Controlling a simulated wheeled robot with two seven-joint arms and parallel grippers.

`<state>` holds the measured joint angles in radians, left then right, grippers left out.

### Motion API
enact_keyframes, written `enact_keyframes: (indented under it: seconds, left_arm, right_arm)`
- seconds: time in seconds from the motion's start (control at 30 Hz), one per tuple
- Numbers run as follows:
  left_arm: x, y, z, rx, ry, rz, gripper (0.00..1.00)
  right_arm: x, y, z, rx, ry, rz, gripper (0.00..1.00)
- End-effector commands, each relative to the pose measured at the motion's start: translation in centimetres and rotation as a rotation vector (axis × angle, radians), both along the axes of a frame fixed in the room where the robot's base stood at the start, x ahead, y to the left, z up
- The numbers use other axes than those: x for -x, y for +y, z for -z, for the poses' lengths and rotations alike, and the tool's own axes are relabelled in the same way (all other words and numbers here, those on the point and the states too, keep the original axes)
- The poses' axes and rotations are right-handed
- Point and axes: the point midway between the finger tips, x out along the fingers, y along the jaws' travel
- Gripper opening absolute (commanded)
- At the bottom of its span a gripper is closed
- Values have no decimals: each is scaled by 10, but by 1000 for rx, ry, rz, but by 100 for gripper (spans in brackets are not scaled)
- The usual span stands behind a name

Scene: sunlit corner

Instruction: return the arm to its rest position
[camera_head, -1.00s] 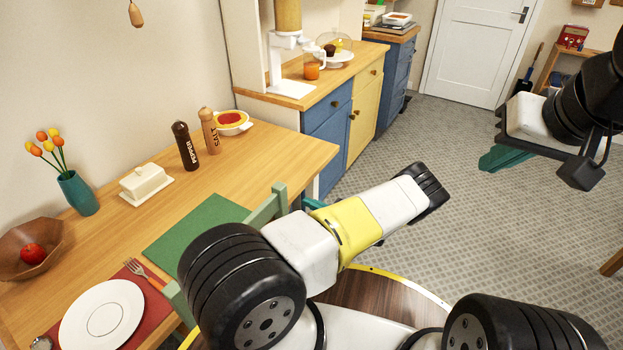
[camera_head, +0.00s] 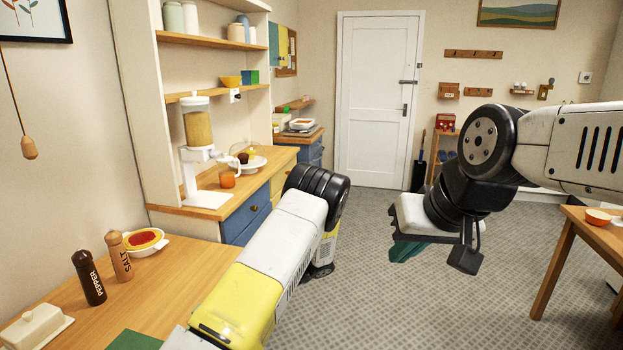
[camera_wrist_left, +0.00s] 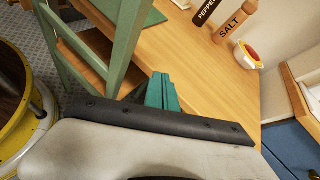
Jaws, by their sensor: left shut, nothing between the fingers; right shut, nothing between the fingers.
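My left arm (camera_head: 262,265) rises from the bottom of the head view, in front of the table's right end. Its gripper is hidden there. In the left wrist view my left gripper (camera_wrist_left: 163,92) shows teal fingertips close together, with nothing between them. It appears beside the table edge, near a green chair (camera_wrist_left: 122,50). My right arm (camera_head: 575,148) comes in from the right. My right gripper (camera_head: 405,252) hangs over the open floor, with its teal fingers shut and empty.
The wooden table (camera_head: 175,300) carries a pepper mill (camera_head: 89,278), a salt mill (camera_head: 119,257), a bowl (camera_head: 145,241) and a butter dish (camera_head: 35,327). A blue and yellow cabinet (camera_head: 243,228) stands behind. Another table (camera_head: 555,255) is at right. The floor towards the door (camera_head: 380,100) looks clear.

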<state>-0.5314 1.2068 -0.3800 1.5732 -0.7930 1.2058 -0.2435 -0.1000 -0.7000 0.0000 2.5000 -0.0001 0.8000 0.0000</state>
Motion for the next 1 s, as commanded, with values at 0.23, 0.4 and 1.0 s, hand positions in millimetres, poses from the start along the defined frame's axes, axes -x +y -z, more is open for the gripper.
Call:
enact_keyframes:
  seconds: [0.23, 0.4, 1.0]
  left_arm:
    - [27, -4, -83, 304, -186, -237, 0]
    - [52, -10, -138, 498, -316, -377, 0]
    - [178, -37, -304, 1102, -819, -722, 0]
  right_arm:
    - [0, 0, 0, 0, 0, 0, 0]
    - [0, 0, 0, 0, 0, 0, 0]
    - [0, 0, 0, 0, 0, 0, 0]
